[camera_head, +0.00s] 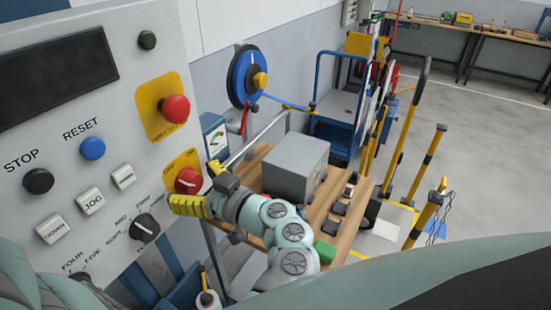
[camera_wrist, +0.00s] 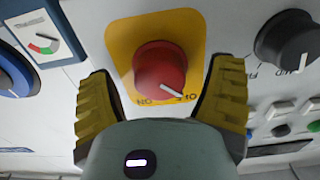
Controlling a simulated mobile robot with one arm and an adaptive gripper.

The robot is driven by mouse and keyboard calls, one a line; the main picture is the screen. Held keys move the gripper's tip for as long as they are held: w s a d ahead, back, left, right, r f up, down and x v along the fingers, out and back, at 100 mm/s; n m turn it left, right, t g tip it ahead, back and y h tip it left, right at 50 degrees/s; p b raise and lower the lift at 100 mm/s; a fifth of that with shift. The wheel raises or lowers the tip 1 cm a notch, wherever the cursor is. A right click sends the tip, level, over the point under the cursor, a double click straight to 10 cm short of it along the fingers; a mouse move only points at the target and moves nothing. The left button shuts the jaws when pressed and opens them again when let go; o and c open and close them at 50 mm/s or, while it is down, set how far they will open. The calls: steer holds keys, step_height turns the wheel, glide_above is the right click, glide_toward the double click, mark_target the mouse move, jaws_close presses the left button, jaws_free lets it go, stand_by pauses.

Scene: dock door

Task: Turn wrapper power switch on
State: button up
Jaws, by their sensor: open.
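The likely power switch is a red rotary knob on a yellow plate, on the grey control panel. It shows in the head view (camera_head: 188,181) and in the wrist view (camera_wrist: 160,68). In the wrist view its white pointer line points lower right, away from an upside-down "ON" mark at lower left and toward another mark that I cannot read fully. My gripper (camera_head: 200,187) is open, its yellow fingers either side of the knob. In the wrist view the gripper (camera_wrist: 163,80) shows nothing held, with gaps beside the knob; contact cannot be confirmed.
A red mushroom button (camera_head: 174,107) sits above on its own yellow plate. A black selector knob (camera_head: 145,228) is below left, also near the right finger in the wrist view (camera_wrist: 288,40). A wooden bench (camera_head: 325,215) with a grey box (camera_head: 297,167) stands to the right.

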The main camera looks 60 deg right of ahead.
steer(key=shift+w, duration=0.25)
steer(key=c, duration=1.2)
